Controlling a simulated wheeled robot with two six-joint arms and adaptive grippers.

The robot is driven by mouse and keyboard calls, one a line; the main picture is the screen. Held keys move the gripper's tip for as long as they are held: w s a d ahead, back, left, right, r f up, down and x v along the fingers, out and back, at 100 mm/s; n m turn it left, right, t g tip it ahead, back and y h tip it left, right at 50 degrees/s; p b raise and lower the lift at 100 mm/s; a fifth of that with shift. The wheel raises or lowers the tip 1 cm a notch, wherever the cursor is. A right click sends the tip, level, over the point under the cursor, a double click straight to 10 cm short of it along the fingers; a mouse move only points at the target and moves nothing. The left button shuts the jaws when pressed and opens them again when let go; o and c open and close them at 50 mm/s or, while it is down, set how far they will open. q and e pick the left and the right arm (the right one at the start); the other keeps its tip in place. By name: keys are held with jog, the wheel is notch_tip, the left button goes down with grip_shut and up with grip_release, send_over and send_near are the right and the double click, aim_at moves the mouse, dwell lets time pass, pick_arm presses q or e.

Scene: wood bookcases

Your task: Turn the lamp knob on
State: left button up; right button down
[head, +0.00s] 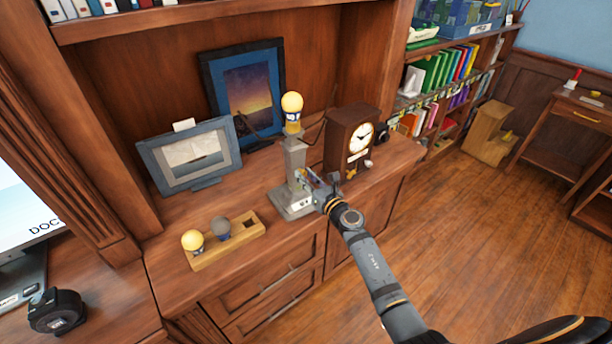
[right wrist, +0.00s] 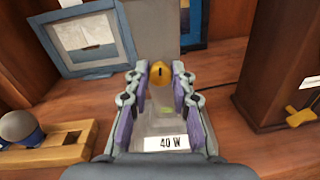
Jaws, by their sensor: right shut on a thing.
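The grey lamp (head: 295,160) stands on the cabinet top with a pale yellow bulb (head: 292,103) upright at its top. Whether the bulb is lit I cannot tell. In the right wrist view the lamp knob (right wrist: 160,73) is round and brass-yellow, with a short dark upright mark. A "40 W" label (right wrist: 166,143) shows on the lamp base. My right gripper (head: 311,184) is at the lamp's front right side, just above its base. Its purple-padded fingers are shut on the knob, one on each side. My left gripper is not in view.
A wooden holder (head: 253,232) with a yellow and a grey bulb lies left of the lamp. A brown clock (head: 342,143) stands close on the right. A grey picture frame (head: 150,160) and a blue-framed picture (head: 211,75) stand behind. The cabinet's front strip is clear.

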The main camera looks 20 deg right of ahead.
jog(key=m+p, duration=0.1)
jog(key=m, duration=0.2)
jog(key=shift+r+m, duration=0.1)
jog(key=shift+m, duration=0.2)
jog(key=m+p, duration=0.2)
jog(key=m, duration=0.2)
jog(key=shift+m, duration=0.3)
jog(key=m+p, duration=0.2)
jog(key=m, duration=0.2)
jog(key=shift+m+p, duration=0.75)
jog(key=shift+m, duration=1.35)
jog(key=c, duration=1.1)
grip_release()
jog(key=shift+c, duration=0.2)
